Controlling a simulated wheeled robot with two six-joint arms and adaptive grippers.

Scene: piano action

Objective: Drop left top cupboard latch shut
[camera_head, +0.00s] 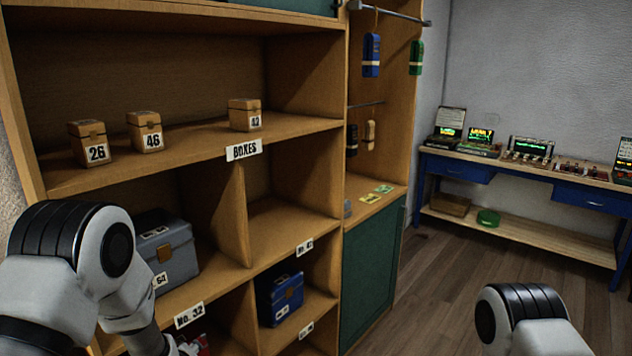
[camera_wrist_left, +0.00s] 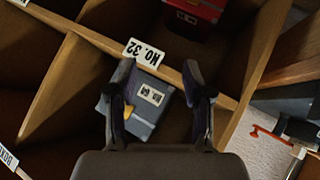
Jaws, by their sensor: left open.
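Part of a green cupboard (camera_head: 285,4) shows at the top edge of the head view. No latch on it is visible there. My left arm comes in at the left of the head view, and its gripper is not seen there. In the left wrist view my left gripper (camera_wrist_left: 163,88) is open, with nothing clasped. Its two fingers appear over the grey-blue box with label 64 (camera_wrist_left: 157,112); I cannot tell whether they touch it. That grey box also stands in a left compartment in the head view (camera_head: 180,245). My right gripper is out of view; only part of that arm shows.
The wooden shelf holds small numbered boxes (camera_head: 146,131) and a blue box (camera_head: 280,297). A green lower cupboard door (camera_head: 370,275) is on the right. Blue and green items hang from a rail (camera_head: 395,13). A blue workbench (camera_head: 520,172) stands behind open floor.

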